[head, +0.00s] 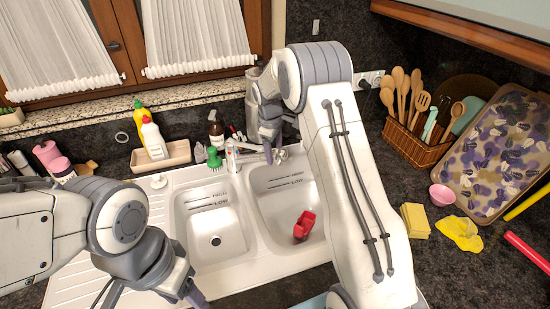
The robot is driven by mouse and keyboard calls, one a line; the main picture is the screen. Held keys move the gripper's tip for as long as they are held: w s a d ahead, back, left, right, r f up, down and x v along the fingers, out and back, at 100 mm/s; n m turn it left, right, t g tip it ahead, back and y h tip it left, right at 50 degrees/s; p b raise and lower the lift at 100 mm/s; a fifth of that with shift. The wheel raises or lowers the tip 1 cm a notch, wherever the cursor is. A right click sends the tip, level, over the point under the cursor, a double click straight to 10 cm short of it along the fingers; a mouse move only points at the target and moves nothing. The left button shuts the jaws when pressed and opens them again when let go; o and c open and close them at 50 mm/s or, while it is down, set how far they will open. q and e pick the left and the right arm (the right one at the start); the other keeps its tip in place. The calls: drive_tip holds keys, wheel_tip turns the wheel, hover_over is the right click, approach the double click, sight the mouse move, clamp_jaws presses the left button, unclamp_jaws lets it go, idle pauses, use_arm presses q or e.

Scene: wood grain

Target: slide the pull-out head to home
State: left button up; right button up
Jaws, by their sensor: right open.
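The pale faucet (232,157) stands behind the double sink (247,208), and its spout reaches right toward my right gripper. My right gripper (269,152) points down at the spout's end, above the back of the right basin. Its jaws are open, with the pull-out head at or beside them. The gripper partly hides the head, so I cannot tell whether they touch or whether the head is seated. My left gripper (192,296) is low at the bottom edge, left of the basins. It is partly cut off, and its jaws cannot be made out.
A red object (304,226) lies in the right basin. A green brush (213,157), brown bottle (216,130) and tray with bottles (160,157) stand behind the sink. Right are a utensil basket (412,148), yellow sponge (415,221) and pink bowl (442,194). The left basin is empty.

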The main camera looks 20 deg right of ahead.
wheel_tip(320, 180, up, 7)
drive_tip(key=b, duration=0.1)
drive_tip(key=shift+s+a, duration=0.4)
drive_tip(key=shift+a, duration=0.05)
drive_tip(key=shift+r, duration=0.1)
drive_tip(key=s+a+r+y+b, duration=0.2)
drive_tip(key=s+a+r, duration=0.1)
drive_tip(key=s+a, duration=1.5)
drive_tip(key=s+a+f, duration=0.1)
drive_tip(key=s+f, duration=0.1)
drive_tip(key=s, duration=0.8)
drive_tip(key=s+a+f+m+g, duration=0.1)
drive_tip(key=s+f, duration=0.1)
drive_tip(key=s, duration=0.9)
drive_tip(key=shift+f, duration=0.15)
